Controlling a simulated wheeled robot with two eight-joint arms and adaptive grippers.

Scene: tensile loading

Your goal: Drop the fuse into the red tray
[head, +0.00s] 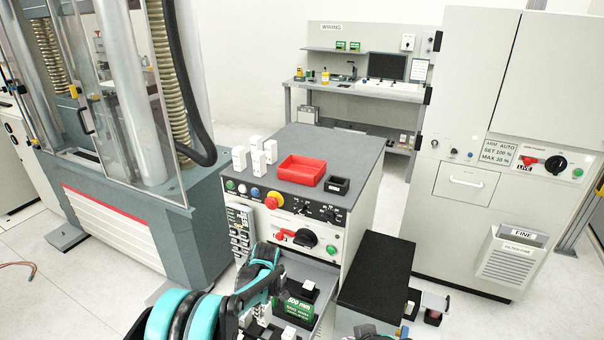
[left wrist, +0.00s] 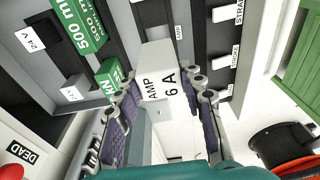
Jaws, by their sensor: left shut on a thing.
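The fuse (left wrist: 156,78) is a white block marked "6 AMP" in the left wrist view. My left gripper (left wrist: 158,98) is shut on it, with a finger pad on each side. In the head view my left gripper (head: 264,308) is over the open drawer at the front of the grey-topped cabinet. The fuse cannot be made out clearly there. The red tray (head: 316,181) lies on the cabinet top, above and beyond the gripper, and looks empty.
Several white blocks (head: 239,158) stand left of the tray, and a small black box (head: 337,185) sits at its right. Knobs and a red-handled switch (head: 304,238) line the cabinet front. The drawer (head: 318,271) holds green-labelled blocks (head: 298,308). A black-topped unit (head: 378,272) stands at right.

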